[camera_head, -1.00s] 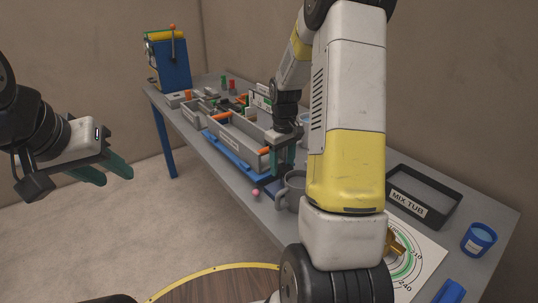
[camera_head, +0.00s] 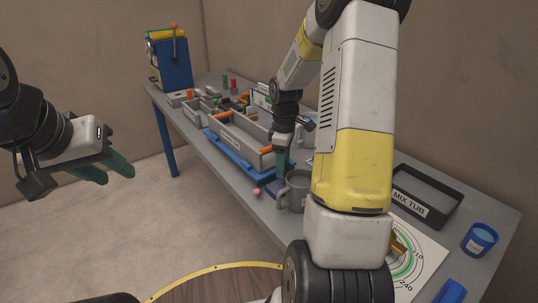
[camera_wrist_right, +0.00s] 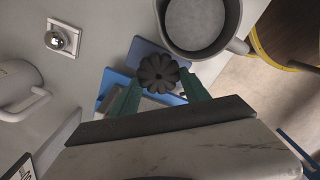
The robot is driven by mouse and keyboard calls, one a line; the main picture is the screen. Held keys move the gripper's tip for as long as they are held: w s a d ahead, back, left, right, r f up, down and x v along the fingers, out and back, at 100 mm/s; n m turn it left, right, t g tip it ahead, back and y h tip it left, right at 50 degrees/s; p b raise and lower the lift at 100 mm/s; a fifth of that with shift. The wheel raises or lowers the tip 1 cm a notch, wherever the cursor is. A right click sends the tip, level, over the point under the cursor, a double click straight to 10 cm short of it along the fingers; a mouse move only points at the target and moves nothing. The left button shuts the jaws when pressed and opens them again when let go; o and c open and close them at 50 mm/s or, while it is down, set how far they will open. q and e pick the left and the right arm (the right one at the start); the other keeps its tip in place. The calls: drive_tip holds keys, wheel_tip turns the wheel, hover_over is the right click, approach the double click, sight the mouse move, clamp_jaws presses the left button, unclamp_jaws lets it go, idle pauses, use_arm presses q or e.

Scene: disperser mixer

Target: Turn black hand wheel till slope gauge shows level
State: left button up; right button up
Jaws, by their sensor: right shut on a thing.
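The black hand wheel (camera_wrist_right: 158,73), a small lobed knob, shows in the right wrist view between the green fingers of my right gripper (camera_wrist_right: 160,82). The fingers are closed on its sides. In the head view my right gripper (camera_head: 283,163) points down at the front end of the blue base, beside the grey mug, and hides the wheel. My left gripper (camera_head: 108,170) is open and empty over the floor at left. I cannot make out a slope gauge for sure; a silver dome on a white square plate (camera_wrist_right: 62,40) shows in the right wrist view.
A grey mug (camera_head: 295,190) stands close beside my right gripper. A long grey tray (camera_head: 235,138) lies on the blue base (camera_head: 232,152). A pink ball (camera_head: 256,192) lies near the table edge. The MIX TUB (camera_head: 425,195) and a blue cup (camera_head: 479,240) are at right.

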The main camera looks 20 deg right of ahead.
idle(0.4)
drive_tip(key=o, duration=1.1)
drive_tip(key=shift+r, duration=3.9)
drive_tip(key=shift+r, duration=0.1)
drive_tip(key=s+a+r+m+t, duration=0.2)
drive_tip(key=s+a+r+m, duration=0.1)
drive_tip(key=s, duration=0.4)
drive_tip(key=s+a+r+m+t+y, duration=0.1)
drive_tip(key=s+a+r+m+t, duration=0.1)
drive_tip(key=s+a+r+m, duration=0.2)
drive_tip(key=s+a+r+m+t+y, duration=0.1)
drive_tip(key=s+a+r+m+t, duration=0.1)
drive_tip(key=s+r, duration=0.4)
drive_tip(key=s+a+m, duration=0.1)
drive_tip(key=s+a, duration=0.1)
drive_tip(key=s, duration=0.2)
drive_tip(key=shift+s+r+m, duration=0.2)
drive_tip(key=shift+r+m, duration=0.05)
drive_tip(key=shift+m, duration=0.15)
